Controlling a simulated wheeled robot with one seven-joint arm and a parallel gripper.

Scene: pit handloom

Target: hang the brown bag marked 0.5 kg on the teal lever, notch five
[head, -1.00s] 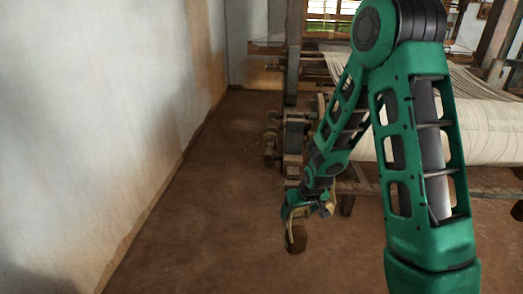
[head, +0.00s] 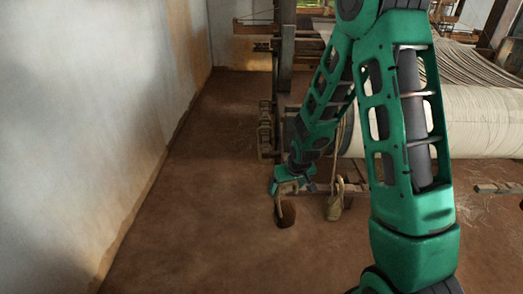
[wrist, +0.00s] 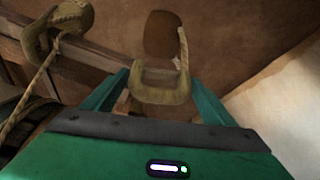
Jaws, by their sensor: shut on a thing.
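My gripper (head: 283,187) is shut on the tan hook or loop of a brown bag, low beside the loom's left end. The brown bag (head: 286,213) hangs below the jaws, clear of the floor as far as I can tell. In the wrist view the tan loop (wrist: 165,86) sits between the fingertips, with the bag's dark brown body (wrist: 162,36) beyond it. No weight mark is readable. I cannot make out a teal lever or its notches in either view.
A second, tan weight (head: 336,203) hangs on a rope just right of my gripper; it shows at upper left in the wrist view (wrist: 70,17). The loom's cloth roll (head: 480,122) is at right. A white wall (head: 100,110) stands left, with bare floor between.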

